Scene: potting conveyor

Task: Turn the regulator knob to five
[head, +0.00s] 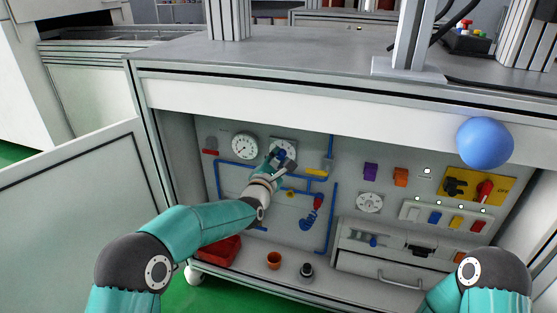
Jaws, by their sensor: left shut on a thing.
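The regulator's round white dial plate (290,146) is on the grey panel inside the open cabinet, to the right of a pressure gauge (244,146). My left gripper (282,160) is at this dial and is shut on the regulator knob (281,153), of which only a little blue shows. The gripper covers most of the knob and the lower part of the dial. The number the knob points at cannot be read. My right arm shows only at the lower right corner, and its gripper is out of view.
Blue pipes (335,215) and a yellow valve handle (316,172) are near the gripper. A blue ball (485,143) appears before the cabinet's upper right. A red bin (222,249), an orange pot (274,260) and a dark pot (307,270) stand below. The open door (70,210) is at left.

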